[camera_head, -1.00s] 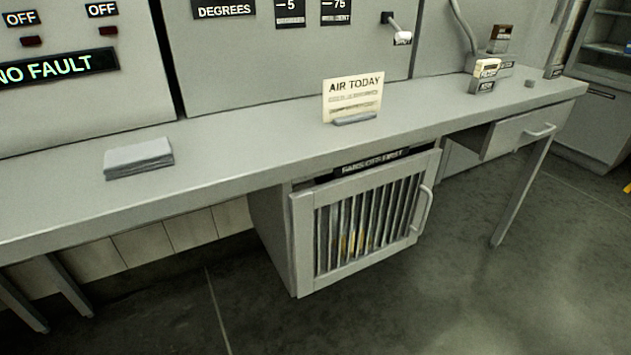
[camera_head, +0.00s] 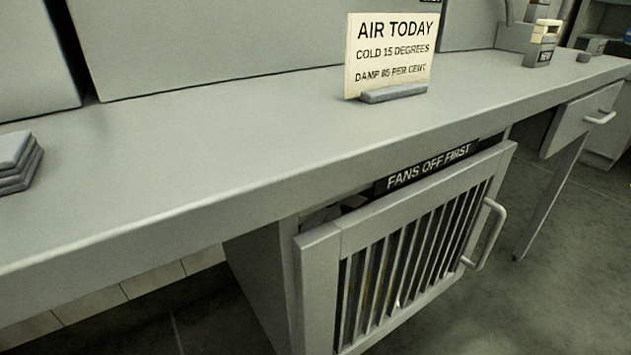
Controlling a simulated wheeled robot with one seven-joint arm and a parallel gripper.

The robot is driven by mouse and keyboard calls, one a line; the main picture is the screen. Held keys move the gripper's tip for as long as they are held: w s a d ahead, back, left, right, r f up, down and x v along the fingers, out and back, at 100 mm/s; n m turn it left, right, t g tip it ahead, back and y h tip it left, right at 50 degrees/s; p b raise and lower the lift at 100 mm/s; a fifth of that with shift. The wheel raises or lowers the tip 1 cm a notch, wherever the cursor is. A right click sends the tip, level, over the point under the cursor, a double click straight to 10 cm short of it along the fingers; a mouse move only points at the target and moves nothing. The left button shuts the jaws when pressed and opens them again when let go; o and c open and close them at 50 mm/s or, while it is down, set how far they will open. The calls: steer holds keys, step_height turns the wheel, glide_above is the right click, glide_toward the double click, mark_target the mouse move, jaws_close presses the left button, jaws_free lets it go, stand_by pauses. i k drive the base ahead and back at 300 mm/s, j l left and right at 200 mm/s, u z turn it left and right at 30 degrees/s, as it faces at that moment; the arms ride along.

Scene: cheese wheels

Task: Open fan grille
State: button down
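The fan grille (camera_head: 322,285) is a grey framed door with vertical bars, set in a box under the counter. It looks closed, or nearly so. Its curved grey handle (camera_head: 492,238) is on the right side of the door. A black label reading "FANS OFF FIRST" (camera_head: 428,168) sits above the grille, under the counter edge. Behind the bars it is dark, with faint yellowish parts that I cannot make out. The bottom of the grille is cut off by the picture edge. My gripper is not in view.
The grey counter (camera_head: 215,150) juts out above the grille. A drawer (camera_head: 580,118) is at the right. The floor (camera_head: 575,260) to the right is clear.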

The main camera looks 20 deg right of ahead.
mark_target(455, 203)
steer(key=k, duration=1)
